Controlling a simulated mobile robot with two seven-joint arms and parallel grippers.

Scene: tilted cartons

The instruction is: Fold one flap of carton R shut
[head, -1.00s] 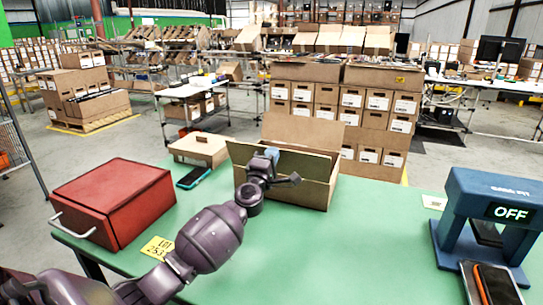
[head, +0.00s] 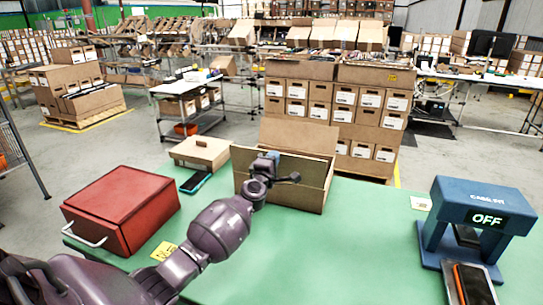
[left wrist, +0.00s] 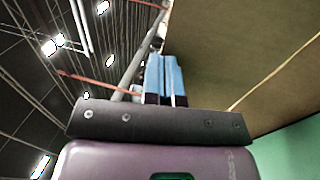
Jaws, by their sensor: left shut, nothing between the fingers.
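Carton R (head: 285,196) is a brown cardboard box on the green table in the head view. Its back flap (head: 299,135) stands up and open. In the left wrist view the blue fingers (left wrist: 166,78) are side by side, and a large brown cardboard face (left wrist: 225,55) fills the upper right. My right gripper is not in view.
A red box (head: 120,208) with a handle is at the left of the green table (head: 330,255). A phone (head: 196,182) and a shallow tan box (head: 200,151) lie left of the carton. A blue device reading OFF (head: 478,212) stands at right. The table between is clear.

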